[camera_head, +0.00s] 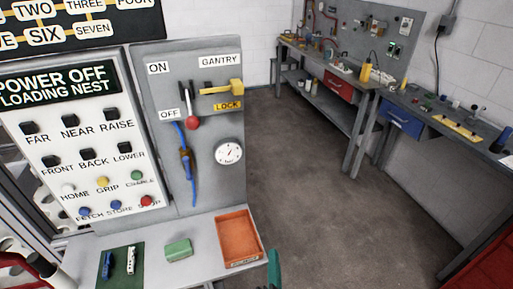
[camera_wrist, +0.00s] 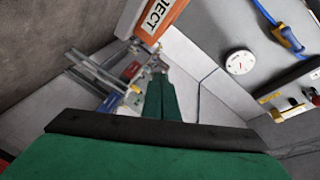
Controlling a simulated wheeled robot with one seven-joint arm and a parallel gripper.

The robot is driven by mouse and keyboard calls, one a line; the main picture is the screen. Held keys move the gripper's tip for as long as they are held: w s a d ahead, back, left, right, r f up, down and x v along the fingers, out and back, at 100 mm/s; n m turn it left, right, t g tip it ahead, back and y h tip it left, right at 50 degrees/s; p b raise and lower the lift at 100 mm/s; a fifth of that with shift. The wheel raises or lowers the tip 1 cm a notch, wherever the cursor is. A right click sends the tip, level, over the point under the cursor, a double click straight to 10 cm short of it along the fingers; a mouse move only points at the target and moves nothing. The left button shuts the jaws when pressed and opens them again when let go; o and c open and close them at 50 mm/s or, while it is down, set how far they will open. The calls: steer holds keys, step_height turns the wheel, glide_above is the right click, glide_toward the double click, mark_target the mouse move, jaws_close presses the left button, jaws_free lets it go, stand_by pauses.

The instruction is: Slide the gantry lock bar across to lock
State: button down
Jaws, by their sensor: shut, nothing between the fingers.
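The yellow gantry lock bar (camera_head: 222,88) sits on the grey panel, under the GANTRY label and above the yellow LOCK label (camera_head: 228,106). It lies roughly level, with a dark slotted bracket behind it and its thicker end to the right. My gripper (camera_head: 273,268) shows only as a green piece at the bottom of the head view, well below the bar and apart from it. In the wrist view my green fingers (camera_wrist: 163,95) are shut together and empty. A small yellow patch (camera_wrist: 269,98) shows at the right there; I cannot tell whether it is the bar or the label.
A lever with a red knob (camera_head: 192,122) stands left of the bar, by the OFF label. A blue cable (camera_head: 188,165) and a round gauge (camera_head: 229,151) are below. An orange tray (camera_head: 238,240) and a green block (camera_head: 179,250) rest on the shelf.

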mark_target(237, 87)
steer(key=w+d+r+m+t+y, duration=0.1)
steer(key=w+d+r+y, duration=0.1)
steer(key=w+r, duration=0.6)
steer(key=w+d+r+m+t+y, duration=0.15)
steer(key=w+r, duration=0.35)
steer(key=r, duration=0.7)
steer(key=s+r+n+g+y, duration=0.2)
steer(key=r+y, duration=0.1)
steer(key=r, duration=0.8)
steer(key=s+r+n+g+y, duration=0.1)
steer(key=r+g+y, duration=0.15)
steer(key=r, duration=0.95)
steer(key=w+a, duration=0.7)
steer(key=a, duration=0.1)
steer(key=shift+a+y, duration=0.2)
steer(key=shift+y, duration=0.2)
steer(key=shift+f, duration=0.1)
